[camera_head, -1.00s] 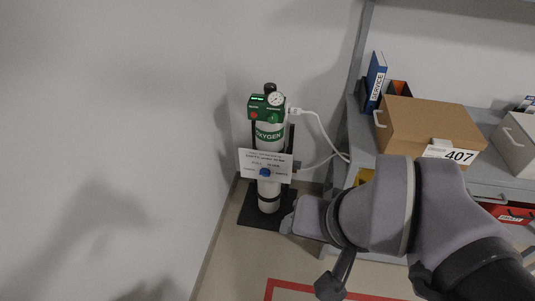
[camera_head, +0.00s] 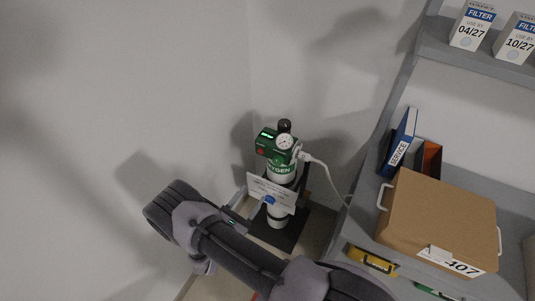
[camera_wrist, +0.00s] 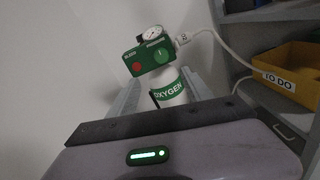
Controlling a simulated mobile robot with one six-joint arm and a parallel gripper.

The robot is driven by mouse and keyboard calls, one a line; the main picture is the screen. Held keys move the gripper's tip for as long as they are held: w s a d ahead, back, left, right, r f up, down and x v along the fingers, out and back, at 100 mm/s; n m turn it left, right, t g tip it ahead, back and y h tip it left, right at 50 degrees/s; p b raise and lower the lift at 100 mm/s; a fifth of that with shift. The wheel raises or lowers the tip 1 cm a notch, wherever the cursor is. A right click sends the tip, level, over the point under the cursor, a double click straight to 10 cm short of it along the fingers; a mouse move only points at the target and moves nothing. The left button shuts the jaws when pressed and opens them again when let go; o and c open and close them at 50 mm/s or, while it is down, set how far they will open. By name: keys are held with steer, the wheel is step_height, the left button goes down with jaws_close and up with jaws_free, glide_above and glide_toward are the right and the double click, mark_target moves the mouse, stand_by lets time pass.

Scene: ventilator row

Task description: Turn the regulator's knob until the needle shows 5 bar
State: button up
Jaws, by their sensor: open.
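The regulator is a green box (camera_head: 277,147) on top of a white oxygen cylinder (camera_head: 283,171) standing against the wall. The round white gauge (camera_head: 285,142) is on it; its needle is too small to read. A black knob (camera_head: 285,126) shows at the top in the head view.
A white hose (camera_head: 322,168) runs right from the regulator. A grey shelf with a cardboard box (camera_head: 437,222) and a yellow bin (camera_wrist: 289,73) stands to the right.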

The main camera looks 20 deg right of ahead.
mark_target(277, 162)
steer(key=b+x, duration=0.2)
steer(key=x, duration=1.4)
steer(key=shift+d, duration=0.35)
steer(key=shift+c, duration=0.5)
jaws_close()
steer(key=shift+b, duration=0.3)
steer(key=shift+m, duration=0.3)
